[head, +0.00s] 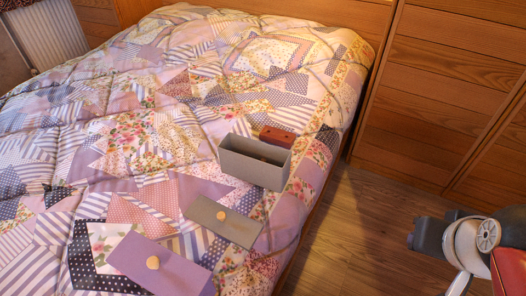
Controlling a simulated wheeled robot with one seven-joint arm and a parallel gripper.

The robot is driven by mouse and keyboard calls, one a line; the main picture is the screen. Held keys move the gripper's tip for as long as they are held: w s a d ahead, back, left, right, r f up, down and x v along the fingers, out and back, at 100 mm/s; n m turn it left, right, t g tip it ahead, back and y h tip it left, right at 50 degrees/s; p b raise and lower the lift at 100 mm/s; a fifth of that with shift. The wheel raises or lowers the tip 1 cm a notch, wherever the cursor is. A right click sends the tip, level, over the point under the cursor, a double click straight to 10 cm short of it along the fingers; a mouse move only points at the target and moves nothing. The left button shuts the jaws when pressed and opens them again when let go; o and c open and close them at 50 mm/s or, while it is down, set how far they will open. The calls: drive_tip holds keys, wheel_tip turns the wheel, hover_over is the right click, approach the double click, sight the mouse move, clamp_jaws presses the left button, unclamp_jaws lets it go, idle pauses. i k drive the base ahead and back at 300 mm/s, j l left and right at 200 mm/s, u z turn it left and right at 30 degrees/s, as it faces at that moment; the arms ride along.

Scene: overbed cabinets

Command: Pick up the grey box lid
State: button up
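The grey box lid (224,220) lies flat on the patchwork quilt of the bed, near the right edge. A purple lid (160,267) with a similar knob lies in front and to the left of the grey lid. The dark grey end of my arm, which seems to be my gripper (428,236), is at the right over the floor, well apart from the lid. Its fingers do not show clearly.
A small red-brown object (277,136) sits behind the grey box. Wooden panels (440,85) stand along the back right. The wooden floor (350,235) between bed and arm is free.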

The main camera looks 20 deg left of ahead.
sight(240, 229)
drive_tip(key=k+u, duration=0.15)
drive_tip(key=u, duration=1.2)
